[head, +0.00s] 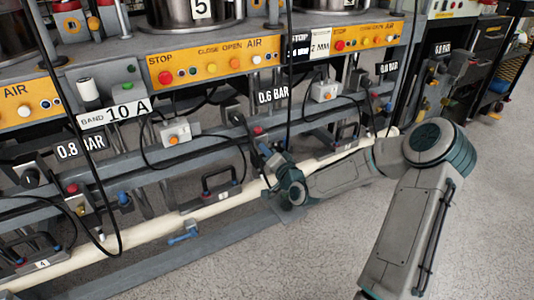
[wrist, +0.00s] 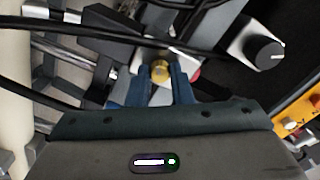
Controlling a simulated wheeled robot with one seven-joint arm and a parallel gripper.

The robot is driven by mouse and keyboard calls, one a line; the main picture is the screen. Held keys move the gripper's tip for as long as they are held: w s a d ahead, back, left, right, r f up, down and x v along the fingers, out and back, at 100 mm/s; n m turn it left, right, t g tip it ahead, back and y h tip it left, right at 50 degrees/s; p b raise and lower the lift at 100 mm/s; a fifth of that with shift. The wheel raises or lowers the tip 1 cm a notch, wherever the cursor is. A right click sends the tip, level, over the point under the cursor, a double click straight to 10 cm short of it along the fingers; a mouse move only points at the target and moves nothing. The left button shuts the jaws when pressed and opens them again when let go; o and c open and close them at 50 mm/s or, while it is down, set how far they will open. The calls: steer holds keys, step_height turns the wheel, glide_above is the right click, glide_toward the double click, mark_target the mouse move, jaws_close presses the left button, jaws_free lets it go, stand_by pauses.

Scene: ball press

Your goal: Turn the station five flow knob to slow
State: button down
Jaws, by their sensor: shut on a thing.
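The station five unit (head: 201,8) carries a "5" label at the top of the head view. Below its orange panel and the "0.6 BAR" label, my gripper (head: 266,152) reaches in among the pipes and fittings. In the wrist view my gripper (wrist: 160,82) has its two blue fingers on either side of a round brass-coloured part (wrist: 160,70) and is shut on it. A black knob with a white pointer line (wrist: 265,52) sits on a grey box to the right, apart from the fingers. I cannot read any slow marking.
A red part (wrist: 195,75) shows just right of the fingers. Black cables (wrist: 60,28) cross close by at upper left. A cream pipe (head: 170,228) runs low along the front, with a black handle (head: 222,182) above it. The floor (head: 470,210) at right is clear.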

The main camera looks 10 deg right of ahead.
stand_by(0.3)
steer(key=c, duration=1.3)
jaws_free()
steer(key=p+v, duration=0.3)
steer(key=v, duration=1)
steer(key=shift+s, duration=0.35)
steer(key=shift+d+r, duration=0.1)
steer(key=shift+d, duration=0.05)
